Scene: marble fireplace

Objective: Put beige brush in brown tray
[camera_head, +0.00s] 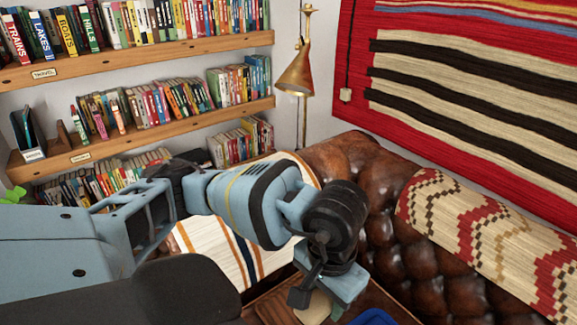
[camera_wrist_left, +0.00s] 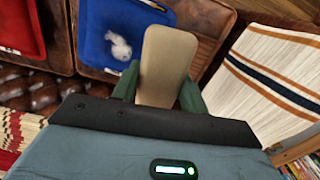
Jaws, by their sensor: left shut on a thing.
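The beige brush (camera_wrist_left: 168,56) is between the green fingers of my left gripper (camera_wrist_left: 158,85) in the left wrist view. The gripper is shut on it, and its far end sticks out past the fingertips. In the head view, part of the brush (camera_head: 314,307) shows below my left gripper (camera_head: 318,299), near the bottom edge. A brown wooden surface with a rim (camera_wrist_left: 208,18), which looks like the brown tray, lies beyond and below the brush in the wrist view. The brush and gripper hide part of it. My right gripper is not in view.
A blue cloth or pad (camera_wrist_left: 103,22) with a white object (camera_wrist_left: 118,46) lies beside the brush, and a red one (camera_wrist_left: 20,25) lies further left. A striped cloth (camera_wrist_left: 265,80) is at right. A brown leather sofa (camera_head: 440,265) stands behind the arm, with a brass lamp (camera_head: 297,75) beyond.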

